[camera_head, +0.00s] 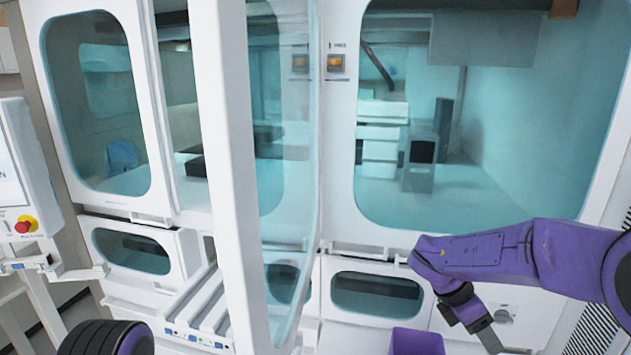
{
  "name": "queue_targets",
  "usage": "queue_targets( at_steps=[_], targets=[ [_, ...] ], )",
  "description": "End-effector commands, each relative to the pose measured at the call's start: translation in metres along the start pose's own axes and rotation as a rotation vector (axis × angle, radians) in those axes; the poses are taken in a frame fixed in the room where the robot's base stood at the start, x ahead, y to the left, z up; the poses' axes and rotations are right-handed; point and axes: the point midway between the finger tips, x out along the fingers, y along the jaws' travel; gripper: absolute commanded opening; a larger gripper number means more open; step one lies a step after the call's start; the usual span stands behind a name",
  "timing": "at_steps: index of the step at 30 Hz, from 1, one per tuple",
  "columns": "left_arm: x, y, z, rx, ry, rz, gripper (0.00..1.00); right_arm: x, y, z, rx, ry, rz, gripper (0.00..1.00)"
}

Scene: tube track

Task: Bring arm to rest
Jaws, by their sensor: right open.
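My right arm comes in from the right edge in purple, across the front of the white machine (335,225). Its dark gripper (486,336) points down and to the right in front of the machine's lower panel. The gripper is open, and I see nothing held in it. The fingertips are small and seen from the side. Part of my left arm, a black ribbed joint with a purple end, shows at the bottom left. My left gripper is outside the view.
A white-framed glass door (235,200) stands swung open toward me in the middle. Below it is a white track unit (195,305) with small lights. A panel with a red stop button (25,225) stands at the left. The large right window (530,120) is behind my right arm.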

Motion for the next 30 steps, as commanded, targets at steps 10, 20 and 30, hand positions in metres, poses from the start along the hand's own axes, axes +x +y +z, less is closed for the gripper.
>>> queue_targets(
  at_steps=[10,20,30],
  targets=[
    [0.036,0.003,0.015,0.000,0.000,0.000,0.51,0.152,0.021,-0.041,-1.931,-0.839,-0.168,0.48],
    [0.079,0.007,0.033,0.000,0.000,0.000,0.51,0.308,-0.109,-0.242,2.370,0.939,0.063,0.48],
    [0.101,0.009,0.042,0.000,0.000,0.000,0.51,0.376,-0.214,-0.292,2.221,0.686,-0.120,0.48]
  ],
)
